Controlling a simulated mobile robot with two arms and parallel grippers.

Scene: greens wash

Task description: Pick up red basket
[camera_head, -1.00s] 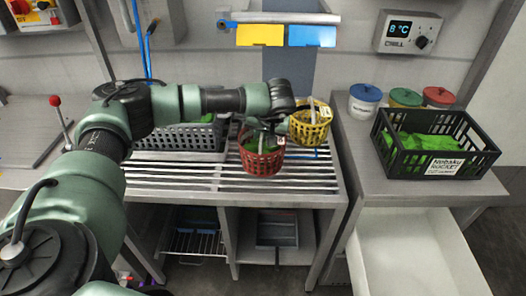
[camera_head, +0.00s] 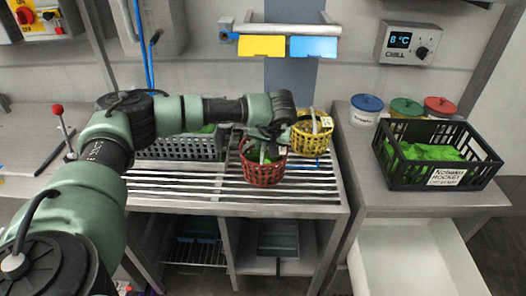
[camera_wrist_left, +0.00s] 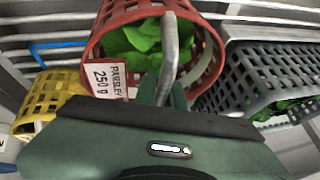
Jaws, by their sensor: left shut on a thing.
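The red basket (camera_head: 262,174) with leafy greens inside stands on the slatted rack in the head view. In the left wrist view, the red basket (camera_wrist_left: 93,48) carries a white label reading parsley 250 g, and its grey handle arches over the leaves. My left gripper (camera_head: 266,137) is above the basket and is shut on its handle. In the left wrist view the fingers (camera_wrist_left: 164,90) meet at the handle; their exact contact is partly hidden. My right gripper is in neither view now.
A yellow basket (camera_head: 312,133) stands close to the right, behind the red one. A grey crate (camera_head: 183,148) with greens is at the left. A black crate (camera_head: 476,176) of greens sits on the right counter. Bare slats (camera_head: 205,190) lie in front.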

